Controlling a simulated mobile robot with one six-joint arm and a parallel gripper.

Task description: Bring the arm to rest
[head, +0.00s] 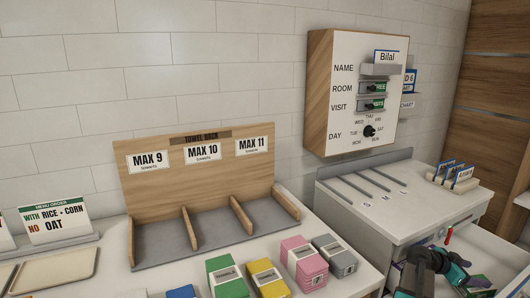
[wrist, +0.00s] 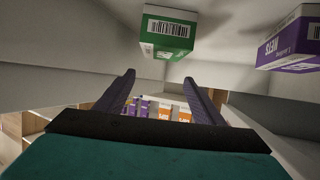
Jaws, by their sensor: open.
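My gripper (wrist: 159,76) shows in the wrist view with its two dark fingers spread apart and nothing between their tips. A green box with a barcode label (wrist: 168,30) is beyond the tips, near the top of that view. A purple box (wrist: 292,38) is at the upper right. Several small white boxes with purple or orange parts (wrist: 172,112) show low between the fingers, farther off. In the head view, part of my teal and black arm (head: 440,268) is at the lower right, over the drawer area. The gripper's tips cannot be made out there.
A wooden rack with three bays (head: 195,175) stands on the counter, with green, yellow, pink and grey boxes (head: 335,256) in front. A board (head: 350,95) with a dial is on the wall. A white cabinet (head: 400,215) with slots is beside my arm.

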